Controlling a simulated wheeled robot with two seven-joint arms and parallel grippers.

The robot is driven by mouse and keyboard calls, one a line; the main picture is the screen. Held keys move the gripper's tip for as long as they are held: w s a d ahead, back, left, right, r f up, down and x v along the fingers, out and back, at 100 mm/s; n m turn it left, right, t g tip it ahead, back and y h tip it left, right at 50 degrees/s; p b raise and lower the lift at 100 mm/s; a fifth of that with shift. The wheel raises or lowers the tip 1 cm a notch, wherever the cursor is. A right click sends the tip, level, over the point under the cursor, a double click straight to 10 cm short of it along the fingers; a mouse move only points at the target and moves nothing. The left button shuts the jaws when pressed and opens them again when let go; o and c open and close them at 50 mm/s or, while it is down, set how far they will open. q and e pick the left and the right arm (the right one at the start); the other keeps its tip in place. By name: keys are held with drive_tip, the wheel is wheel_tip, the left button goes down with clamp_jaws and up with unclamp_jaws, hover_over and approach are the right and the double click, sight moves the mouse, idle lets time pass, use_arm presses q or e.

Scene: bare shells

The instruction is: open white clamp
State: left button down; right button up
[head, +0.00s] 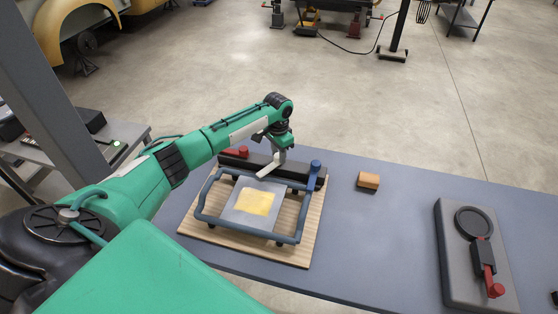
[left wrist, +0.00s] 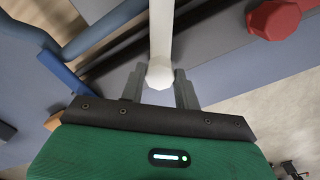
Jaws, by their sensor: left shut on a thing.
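The white clamp (head: 268,188) is a pale lever on the dark bar (head: 301,174) at the back of a blue tubular frame (head: 203,203). It slants from the bar forward over the frame's back part. My left gripper (head: 281,156) is above the bar, at the back end of the lever. In the left wrist view the white lever (left wrist: 161,35) runs away from the gripper (left wrist: 160,82), its rounded near end between the two fingers. The fingers are shut on it. My right gripper is in neither view.
The frame lies on a wooden board (head: 311,229), over a grey sheet with a yellow patch (head: 257,201). A red clamp (head: 237,151) and a blue clamp (head: 314,177) flank the white one. A brown block (head: 368,181) and a grey device (head: 456,272) stand right. Table between them is clear.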

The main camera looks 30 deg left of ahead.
use_arm(q)
drive_tip(key=m, duration=0.2)
drive_tip(key=shift+r+m, duration=0.15)
drive_tip(key=shift+m, duration=0.25)
drive_tip(key=shift+m+p, duration=0.35)
drive_tip(key=shift+m, duration=0.15)
drive_tip(key=m, duration=0.4)
drive_tip(key=shift+w, duration=0.1)
drive_tip(key=shift+d+m, duration=0.1)
drive_tip(key=shift+m, duration=1.9)
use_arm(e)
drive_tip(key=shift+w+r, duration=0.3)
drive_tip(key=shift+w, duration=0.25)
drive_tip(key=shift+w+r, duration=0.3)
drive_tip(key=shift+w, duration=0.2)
use_arm(q)
drive_tip(key=c, duration=1)
unclamp_jaws()
